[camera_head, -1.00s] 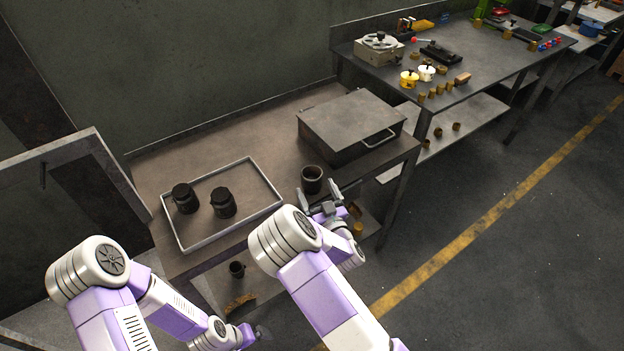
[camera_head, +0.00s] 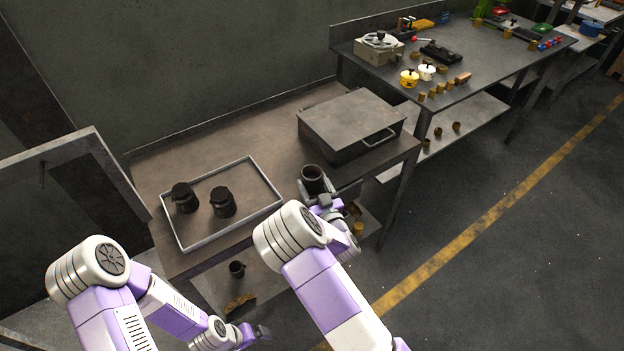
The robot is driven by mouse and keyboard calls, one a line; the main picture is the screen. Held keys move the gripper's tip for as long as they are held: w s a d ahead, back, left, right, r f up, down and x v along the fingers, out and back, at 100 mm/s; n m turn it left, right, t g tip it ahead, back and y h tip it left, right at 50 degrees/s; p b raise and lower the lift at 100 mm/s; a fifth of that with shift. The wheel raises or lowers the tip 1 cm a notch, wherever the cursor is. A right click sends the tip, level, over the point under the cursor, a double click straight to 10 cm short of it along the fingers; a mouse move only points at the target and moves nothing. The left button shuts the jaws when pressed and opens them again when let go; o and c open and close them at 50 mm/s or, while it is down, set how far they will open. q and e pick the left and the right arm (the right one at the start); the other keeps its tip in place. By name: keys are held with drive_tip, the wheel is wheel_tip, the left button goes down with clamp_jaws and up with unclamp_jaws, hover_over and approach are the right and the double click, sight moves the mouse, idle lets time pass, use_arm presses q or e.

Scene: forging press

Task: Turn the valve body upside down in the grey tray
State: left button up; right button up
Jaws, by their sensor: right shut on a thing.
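The dark, round, hollow valve body (camera_head: 313,174) stands upright with its open mouth up, on the table to the right of the tray. My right gripper (camera_head: 314,190) is shut on it from the near side, and the fingers hide its lower part. The grey tray (camera_head: 255,164) lies on the table to the left and holds two dark stepped parts, one at the left (camera_head: 184,197) and one nearer the middle (camera_head: 222,202). My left gripper (camera_head: 262,332) is low in front of the table, away from the tray; its fingers are too small to read.
A grey lidded box (camera_head: 352,122) with a handle stands at the back right of the table. The tray's right part is bare. A small dark cup (camera_head: 237,268) sits on the shelf below. Another bench (camera_head: 470,60) with small parts stands farther right.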

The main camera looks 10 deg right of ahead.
sight(314, 165)
drive_tip(key=shift+r+p, duration=2.9)
drive_tip(key=shift+r, duration=1.15)
wheel_tip(314, 165, up, 9)
drive_tip(key=p, duration=0.6)
drive_tip(key=m+h+b, duration=0.1)
drive_tip(key=m+b, duration=0.4)
drive_tip(key=m, duration=0.5)
drive_tip(key=shift+b, duration=0.35)
